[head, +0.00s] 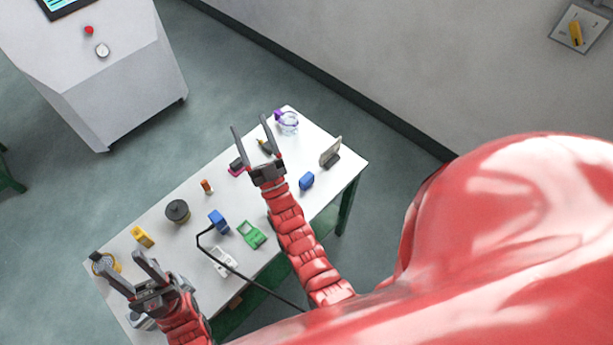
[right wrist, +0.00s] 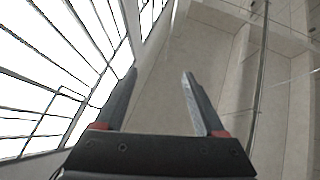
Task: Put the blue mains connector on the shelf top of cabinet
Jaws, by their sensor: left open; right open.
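Two blue items lie on the white table (head: 190,255). One blue block (head: 218,221) is at mid-table beside a black bent cable, and a smaller blue block (head: 307,180) is near the right edge. I cannot tell for sure which is the mains connector. My right gripper (head: 252,128) is open and empty above the table's far right part, beyond the smaller blue block. It also shows open in the right wrist view (right wrist: 160,80), with nothing between its fingers. My left gripper (head: 132,265) is open over the table's left end. No cabinet shelf top is clearly visible.
A grey machine cabinet (head: 110,75) with a screen and red button stands at the upper left. The table also holds a black cylinder (head: 177,211), a yellow item (head: 142,237), a green item (head: 251,234) and a grey upright plate (head: 331,152). A wall runs behind.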

